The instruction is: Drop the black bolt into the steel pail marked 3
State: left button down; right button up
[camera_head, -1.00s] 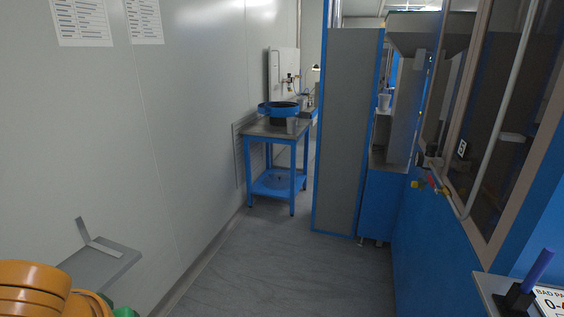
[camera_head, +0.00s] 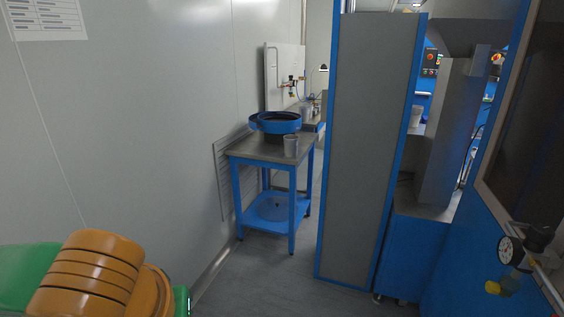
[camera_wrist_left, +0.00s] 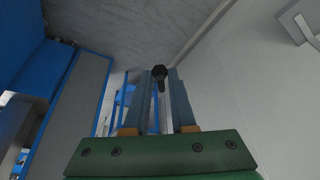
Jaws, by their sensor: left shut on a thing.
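The black bolt (camera_wrist_left: 159,74) shows in the left wrist view, head up in the picture, held between the two fingers of my left gripper (camera_wrist_left: 160,88). The left gripper is shut on it. In the head view only part of my left arm shows at the lower left, and the gripper itself is out of frame. Another grey container (camera_head: 416,116) stands farther off at the right. My right gripper is not in view.
A tall grey panel with blue edges (camera_head: 370,150) stands right of the table. A pressure gauge (camera_head: 510,250) juts out at the right. Bare floor (camera_head: 265,275) lies before the table, with a wall at left.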

aim_at(293, 155)
jog(key=i+z, duration=0.15)
jog(key=i, duration=0.45)
jog(key=i+j+z, duration=0.15)
jog(key=i, duration=0.4)
jog(key=i+j+z, duration=0.15)
jog(key=i, duration=0.45)
jog(key=i+l, duration=0.1)
jog(key=i, duration=0.7)
jog(key=i+l, duration=0.15)
jog(key=i, duration=0.7)
